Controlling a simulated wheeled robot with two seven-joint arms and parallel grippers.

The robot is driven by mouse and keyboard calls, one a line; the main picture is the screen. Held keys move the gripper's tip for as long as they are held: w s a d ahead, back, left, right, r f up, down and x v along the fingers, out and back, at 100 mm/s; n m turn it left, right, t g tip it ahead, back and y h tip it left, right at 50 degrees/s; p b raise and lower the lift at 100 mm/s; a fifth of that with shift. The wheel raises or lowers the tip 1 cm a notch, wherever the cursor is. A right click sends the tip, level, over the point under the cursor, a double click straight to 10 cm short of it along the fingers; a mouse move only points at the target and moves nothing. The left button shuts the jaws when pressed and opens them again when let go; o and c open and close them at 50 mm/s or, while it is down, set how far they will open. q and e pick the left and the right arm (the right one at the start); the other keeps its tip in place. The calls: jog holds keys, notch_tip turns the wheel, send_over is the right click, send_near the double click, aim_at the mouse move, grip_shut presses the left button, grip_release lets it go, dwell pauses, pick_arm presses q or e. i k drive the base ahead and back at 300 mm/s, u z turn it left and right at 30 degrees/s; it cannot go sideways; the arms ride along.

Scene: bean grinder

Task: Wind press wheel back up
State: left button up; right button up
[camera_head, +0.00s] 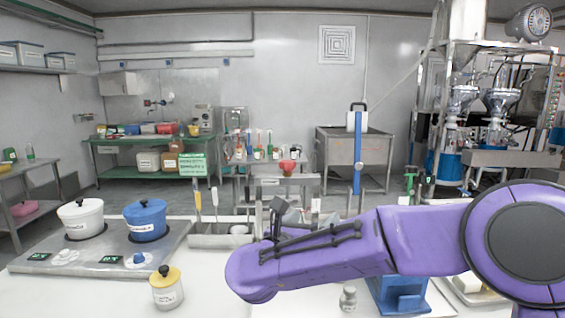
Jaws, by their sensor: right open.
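A tall blue post (358,152) stands right of centre, with my purple right arm crossing in front of its lower part. A blue base (398,292) shows below the arm on the worktop; I cannot tell whether the two are joined. No press wheel can be made out; it may be hidden behind the arm. My right arm comes in from the right, and my right gripper (281,210) shows only as small dark parts above the arm's bent end. It is open, and nothing is seen in it. My left gripper is not in view.
A hotplate (110,262) with white (82,218) and blue (146,220) pots stands at left. A yellow-lidded jar (167,288) is in front. A metal tool holder (220,238) is behind the arm. A small metal shaker (348,298) stands beside the blue base.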

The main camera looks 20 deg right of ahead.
aim_at(287, 165)
jog(key=i, duration=1.35)
